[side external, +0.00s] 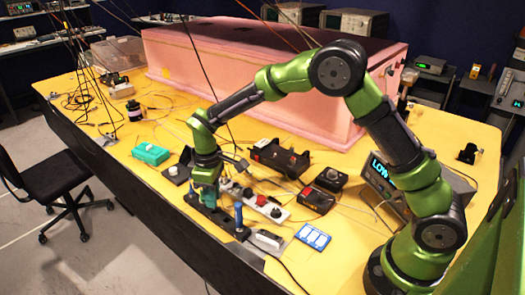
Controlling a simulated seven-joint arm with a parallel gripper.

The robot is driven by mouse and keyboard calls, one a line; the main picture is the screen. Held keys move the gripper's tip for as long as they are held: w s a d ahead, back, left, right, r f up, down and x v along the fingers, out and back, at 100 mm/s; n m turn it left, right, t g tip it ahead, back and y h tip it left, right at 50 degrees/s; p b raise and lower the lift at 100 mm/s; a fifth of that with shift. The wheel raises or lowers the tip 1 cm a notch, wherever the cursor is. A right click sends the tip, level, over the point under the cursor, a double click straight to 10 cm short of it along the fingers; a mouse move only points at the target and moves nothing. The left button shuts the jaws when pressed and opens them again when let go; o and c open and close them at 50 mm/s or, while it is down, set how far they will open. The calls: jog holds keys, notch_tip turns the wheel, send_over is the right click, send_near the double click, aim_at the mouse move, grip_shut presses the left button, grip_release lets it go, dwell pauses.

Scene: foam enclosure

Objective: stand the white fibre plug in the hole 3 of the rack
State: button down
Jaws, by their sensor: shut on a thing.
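The rack (222,220) is a long dark bar near the front edge of the yellow table. My gripper (209,202) points down at the left part of the rack. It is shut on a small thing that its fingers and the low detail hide. I cannot make out the white fibre plug apart from the gripper, nor whether what is held touches the rack. The holes and their numbers are too small to read. A blue upright piece (239,214) stands at the right end of the rack.
A white strip with knobs (262,204) lies close behind the rack. A teal box (151,153) and a small black box with a pale knob (176,172) are to the left. A blue-and-white card (313,236) lies right. A pink foam enclosure (250,85) fills the back.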

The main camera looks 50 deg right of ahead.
jog(key=shift+f, duration=1.2)
jog(key=c, duration=0.9)
grip_release()
jog(key=shift+c, duration=0.2)
jog(key=shift+r, duration=0.1)
notch_tip(320, 180, up, 17)
